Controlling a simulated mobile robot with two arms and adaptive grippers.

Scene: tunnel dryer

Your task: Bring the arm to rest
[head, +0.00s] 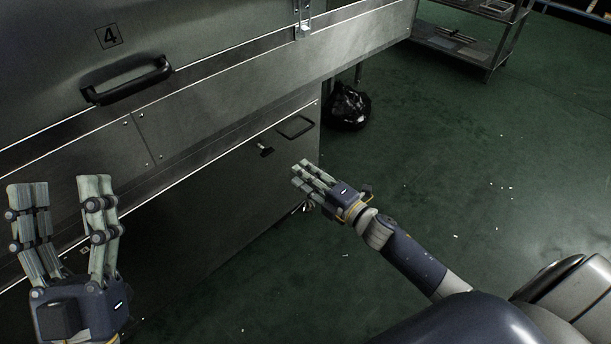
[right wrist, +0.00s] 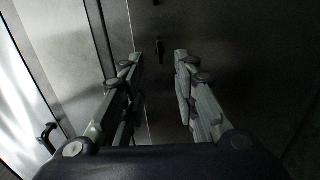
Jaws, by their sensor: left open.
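My left gripper (head: 68,222) is at the lower left of the head view, fingers pointing up, open and empty in front of the steel dryer (head: 215,75). My right gripper (head: 307,177) reaches in from the lower right in the head view, near the dryer's lower panel. In the right wrist view its fingers (right wrist: 158,75) are spread apart with nothing between them. They point at a dark metal panel with a small black latch (right wrist: 160,48). The same panel shows a T-shaped latch (head: 264,150) in the head view.
A black handle (head: 127,80) sits below the number 4 on the dryer. A black bag (head: 348,106) lies on the floor beside the dryer. A metal rack (head: 470,38) stands at the back right. The green floor between is mostly clear.

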